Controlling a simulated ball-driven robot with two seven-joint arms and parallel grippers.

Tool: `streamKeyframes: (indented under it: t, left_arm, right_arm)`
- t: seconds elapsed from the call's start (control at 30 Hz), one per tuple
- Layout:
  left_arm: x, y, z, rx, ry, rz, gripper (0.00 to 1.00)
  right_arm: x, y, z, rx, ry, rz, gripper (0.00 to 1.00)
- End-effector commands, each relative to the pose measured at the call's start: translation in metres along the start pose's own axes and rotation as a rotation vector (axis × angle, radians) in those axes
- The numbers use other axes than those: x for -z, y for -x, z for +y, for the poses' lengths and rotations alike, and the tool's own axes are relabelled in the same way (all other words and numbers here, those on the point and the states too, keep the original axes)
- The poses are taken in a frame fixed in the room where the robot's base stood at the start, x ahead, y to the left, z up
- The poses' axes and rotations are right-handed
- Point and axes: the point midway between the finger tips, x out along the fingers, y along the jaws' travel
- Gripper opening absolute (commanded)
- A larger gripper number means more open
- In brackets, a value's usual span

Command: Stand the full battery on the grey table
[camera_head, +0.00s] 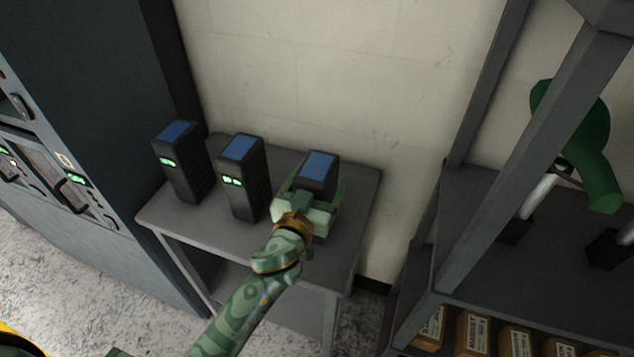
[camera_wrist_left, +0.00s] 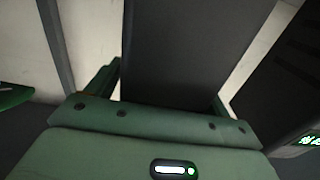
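Three black batteries with blue tops stand in a row over the grey table (camera_head: 222,262). The left battery (camera_head: 182,165) and the middle battery (camera_head: 243,180) stand upright on it, with green lights on their fronts. The right battery (camera_head: 318,170) is upright between the fingers of my left gripper (camera_head: 312,190). In the left wrist view this battery (camera_wrist_left: 195,50) fills the space between the fingers (camera_wrist_left: 170,90), which appear to press on both sides. Its front light is hidden by the gripper. I cannot tell whether its base touches the table. My right gripper is not in view.
A dark cabinet (camera_head: 75,110) with green-lit bays stands at the left. A grey shelf rack (camera_head: 560,260) stands at the right, with a green object (camera_head: 590,150) and boxes (camera_head: 475,332) on its lower level. A pale wall is behind the table.

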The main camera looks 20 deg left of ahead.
Motion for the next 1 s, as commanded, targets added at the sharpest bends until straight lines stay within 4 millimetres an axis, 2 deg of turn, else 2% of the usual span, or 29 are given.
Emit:
streamKeyframes:
  t: [0.27, 0.37, 0.7, 0.83, 1.0]
  left_arm:
    - [0.003, 0.002, 0.000, 0.000, 0.001, 0.000, 0.81]
    - [0.001, 0.018, 0.000, 0.000, 0.002, -0.003, 0.81]
    - [0.000, 0.095, -0.001, 0.002, 0.002, -0.005, 0.81]
    - [0.000, 0.112, 0.000, 0.001, 0.002, -0.002, 0.81]
    - [0.002, 0.120, 0.000, 0.001, -0.001, 0.001, 0.81]
  right_arm:
    - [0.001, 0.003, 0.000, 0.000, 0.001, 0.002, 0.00]
    - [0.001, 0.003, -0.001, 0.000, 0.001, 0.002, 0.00]
    - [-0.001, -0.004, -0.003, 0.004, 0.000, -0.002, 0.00]
    - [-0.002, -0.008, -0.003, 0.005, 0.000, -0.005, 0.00]
    - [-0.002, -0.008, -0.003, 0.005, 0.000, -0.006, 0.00]
